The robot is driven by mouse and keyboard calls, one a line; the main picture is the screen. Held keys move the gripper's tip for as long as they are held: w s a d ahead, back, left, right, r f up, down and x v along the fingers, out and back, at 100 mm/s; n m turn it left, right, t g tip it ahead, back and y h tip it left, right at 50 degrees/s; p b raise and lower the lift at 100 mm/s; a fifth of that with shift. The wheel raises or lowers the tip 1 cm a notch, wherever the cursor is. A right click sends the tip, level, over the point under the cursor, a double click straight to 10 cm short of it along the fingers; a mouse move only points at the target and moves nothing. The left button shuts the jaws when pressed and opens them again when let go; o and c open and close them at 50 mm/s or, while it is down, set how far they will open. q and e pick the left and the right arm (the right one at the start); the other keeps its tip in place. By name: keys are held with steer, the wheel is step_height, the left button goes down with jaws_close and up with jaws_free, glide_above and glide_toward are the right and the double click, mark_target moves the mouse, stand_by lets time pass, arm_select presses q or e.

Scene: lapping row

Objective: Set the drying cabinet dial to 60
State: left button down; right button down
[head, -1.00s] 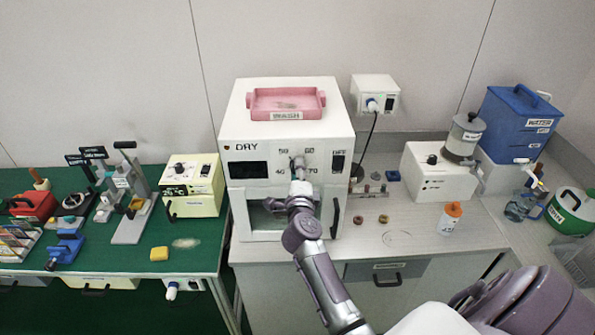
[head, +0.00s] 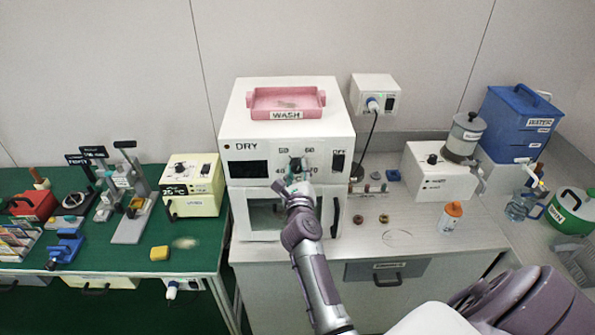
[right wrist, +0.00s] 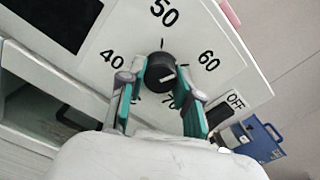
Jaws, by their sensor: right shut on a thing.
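The drying cabinet (head: 238,115) is a white box marked DRY, standing on the grey counter. Its round black dial (right wrist: 157,71) has the numbers 40, 50, 60 and 70 around it. A short white mark shows on the dial's lower right part, on the side of 60 and 70; its exact reading is hard to tell. My right gripper (head: 297,170) is at the dial, with its teal fingers on either side of the knob in the right wrist view (right wrist: 160,82), shut on it. My left gripper is not in view.
An OFF switch (head: 338,163) sits right of the dial. A pink WASH tray (head: 286,103) rests on top of the cabinet. A wall socket with a cable (head: 375,95) is behind, right. A white machine (head: 437,178) and an orange-capped bottle (head: 450,217) stand to the right.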

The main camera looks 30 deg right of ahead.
steer(key=shift+f+m, duration=0.2)
steer(key=shift+m, duration=0.7)
steer(key=c, duration=0.8)
jaws_free()
steer(key=shift+r, duration=0.1)
step_height(320, 180, up, 10)
